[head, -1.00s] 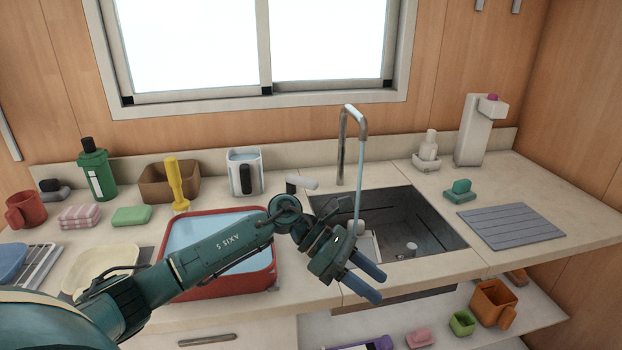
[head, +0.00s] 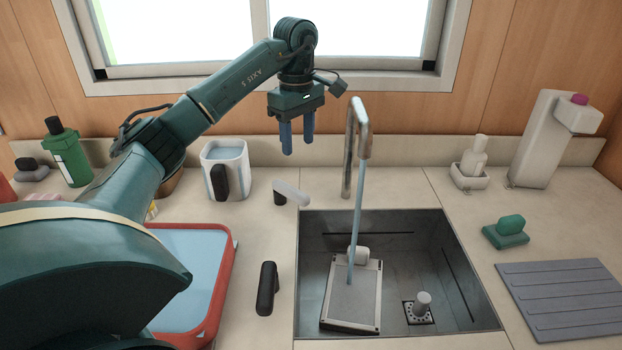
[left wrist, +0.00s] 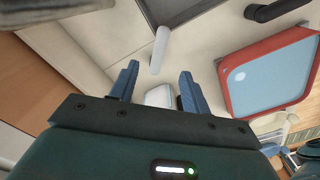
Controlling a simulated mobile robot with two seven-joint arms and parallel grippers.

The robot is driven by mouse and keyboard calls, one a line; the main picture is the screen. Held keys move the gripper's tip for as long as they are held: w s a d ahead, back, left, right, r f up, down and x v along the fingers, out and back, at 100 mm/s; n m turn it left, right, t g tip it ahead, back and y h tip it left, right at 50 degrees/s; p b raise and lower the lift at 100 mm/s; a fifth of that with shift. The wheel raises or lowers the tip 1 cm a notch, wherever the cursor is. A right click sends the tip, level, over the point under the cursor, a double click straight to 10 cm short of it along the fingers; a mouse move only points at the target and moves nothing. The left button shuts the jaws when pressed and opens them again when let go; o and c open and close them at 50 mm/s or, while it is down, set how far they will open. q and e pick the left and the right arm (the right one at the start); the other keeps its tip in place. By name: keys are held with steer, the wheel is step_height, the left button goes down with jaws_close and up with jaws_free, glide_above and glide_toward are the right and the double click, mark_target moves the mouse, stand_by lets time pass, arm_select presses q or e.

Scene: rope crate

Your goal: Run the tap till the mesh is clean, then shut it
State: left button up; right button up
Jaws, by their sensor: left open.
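The tap (head: 357,130) stands behind the sink, and a blue stream of water runs from its spout. The framed mesh (head: 352,295) leans in the sink's left part under the stream; its face looks plain grey, and I cannot make out any dirt. The white tap lever (head: 291,192) is on the counter left of the spout. My left gripper (head: 297,142) is open and empty, pointing down above the lever and apart from it. In the left wrist view the lever (left wrist: 160,48) shows between and beyond the fingertips (left wrist: 157,85). My right gripper is out of view.
A white mug (head: 228,170) stands left of the lever. A red-rimmed tray (head: 222,290) and a black handle-like object (head: 267,288) lie left of the sink (head: 470,285). A drain plug (head: 422,303) stands in the sink. A ribbed grey mat (head: 565,300) lies at right.

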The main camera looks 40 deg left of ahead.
mark_target(298, 192)
arm_select(q)
steer(key=f, duration=1.2)
steer(key=shift+s+f, duration=0.2)
steer(key=shift+f, duration=0.2)
steer(key=shift+c, duration=0.6)
jaws_close()
